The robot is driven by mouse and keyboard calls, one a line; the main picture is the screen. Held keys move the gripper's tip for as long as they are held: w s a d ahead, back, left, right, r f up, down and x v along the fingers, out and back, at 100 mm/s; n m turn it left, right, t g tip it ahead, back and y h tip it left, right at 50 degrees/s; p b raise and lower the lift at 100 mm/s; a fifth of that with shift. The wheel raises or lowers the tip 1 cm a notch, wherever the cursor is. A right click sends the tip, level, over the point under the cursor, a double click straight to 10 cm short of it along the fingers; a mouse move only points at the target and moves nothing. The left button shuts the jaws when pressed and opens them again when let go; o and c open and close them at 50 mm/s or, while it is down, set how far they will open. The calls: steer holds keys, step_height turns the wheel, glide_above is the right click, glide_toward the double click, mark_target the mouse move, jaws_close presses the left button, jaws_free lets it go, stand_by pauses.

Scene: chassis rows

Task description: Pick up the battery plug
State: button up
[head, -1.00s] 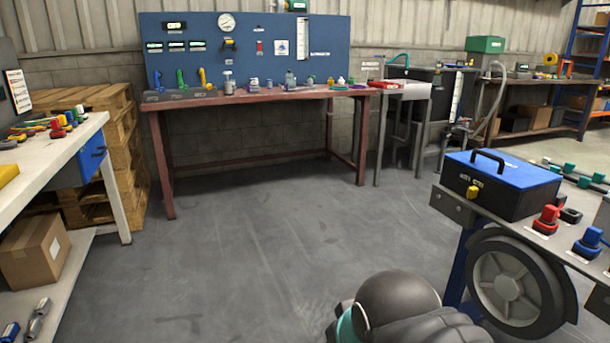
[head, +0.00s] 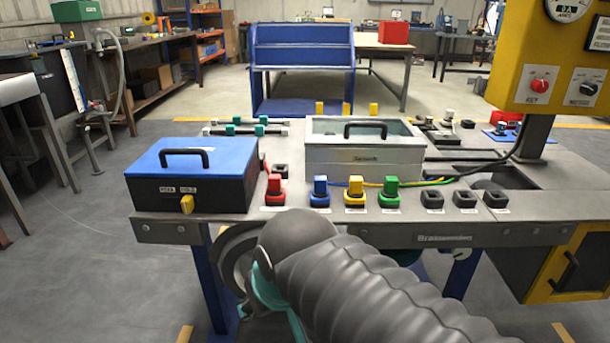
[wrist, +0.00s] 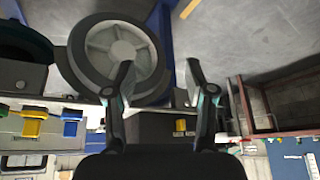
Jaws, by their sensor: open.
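Several coloured plugs stand upright in a row along the front of the grey bench (head: 255,228): a red plug (head: 275,190), a blue plug (head: 320,192), a yellow plug (head: 355,192) and a green plug (head: 389,193). Their labels are too small to read, so I cannot tell which is the battery plug. The wrist view also shows a yellow plug (wrist: 33,126) and a blue plug (wrist: 71,125), upside down at the left. My gripper (wrist: 160,78) is open and empty, in front of a wheel (wrist: 115,48). The head view does not show its fingers.
A black box with a blue lid (head: 192,178) stands left of the plugs. A grey lidded case (head: 363,152) stands behind them. Empty black sockets (head: 465,200) continue the row rightward. A yellow control panel (head: 560,70) rises at right. Floor is open at left.

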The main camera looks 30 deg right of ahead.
steer(key=w+d+r+m+g, duration=0.1)
steer(key=w+d+r+m, duration=0.1)
steer(key=w+r+m, duration=0.4)
step_height(320, 180, up, 10)
steer(key=r+m+g+p, duration=0.1)
steer(key=m+g+p, duration=0.25)
steer(key=m, duration=1.45)
glide_above(274, 176)
steer(key=shift+g, duration=0.45)
steer(key=f, duration=0.2)
steer(key=f+b, duration=0.1)
steer(key=f, duration=0.2)
steer(key=f+b, duration=0.1)
steer(key=f, duration=0.2)
steer(key=shift+w+a+f, duration=0.15)
steer(key=shift+w, duration=0.1)
steer(key=shift+s+f+b, duration=0.15)
steer(key=shift+f+b, duration=0.2)
steer(key=shift+f, duration=0.95)
steer(key=shift+s+f+b, duration=0.1)
steer(key=shift+f+b, duration=0.2)
steer(key=shift+f, duration=1)
jaws_close()
